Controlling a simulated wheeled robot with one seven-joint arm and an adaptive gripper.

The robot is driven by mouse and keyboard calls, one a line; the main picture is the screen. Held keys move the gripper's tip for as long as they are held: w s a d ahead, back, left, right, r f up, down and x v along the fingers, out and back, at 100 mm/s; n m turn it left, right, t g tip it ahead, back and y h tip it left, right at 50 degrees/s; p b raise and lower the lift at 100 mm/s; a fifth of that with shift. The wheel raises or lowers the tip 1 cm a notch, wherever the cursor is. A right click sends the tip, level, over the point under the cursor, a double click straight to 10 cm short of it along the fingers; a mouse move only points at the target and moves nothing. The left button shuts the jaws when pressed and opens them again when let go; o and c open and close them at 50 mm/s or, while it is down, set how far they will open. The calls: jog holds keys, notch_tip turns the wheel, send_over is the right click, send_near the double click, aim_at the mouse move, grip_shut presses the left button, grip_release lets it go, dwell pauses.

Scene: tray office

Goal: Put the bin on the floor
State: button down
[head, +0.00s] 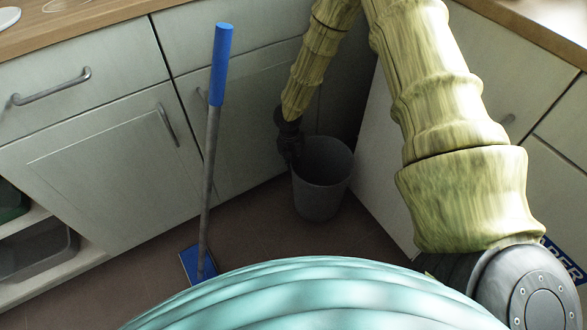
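A grey bin (321,185) stands upright in the corner between the cabinets, at or just above the brown floor (268,215). I cannot tell whether its base touches the floor. My gripper (290,155) is dark and sits at the left side of the bin's rim. It appears to be at the rim, but its fingers are too small and dark to tell whether they are open or shut on it.
A mop (210,135) with a blue handle top and blue head stands upright left of the bin. Pale cabinets (105,160) line the left and back, with another cabinet (385,165) close on the right. Open shelves (35,245) hold containers at far left.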

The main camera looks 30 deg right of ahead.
notch_tip(320, 180, down, 4)
jog(key=b, duration=0.3)
jog(key=shift+r, duration=0.25)
jog(key=c, duration=1.6)
grip_release()
jog(key=shift+f, duration=0.1)
jog(key=shift+c, duration=0.2)
notch_tip(320, 180, up, 12)
jog(key=p, duration=0.4)
jog(key=shift+w+a+p, duration=0.3)
jog(key=shift+w, duration=0.05)
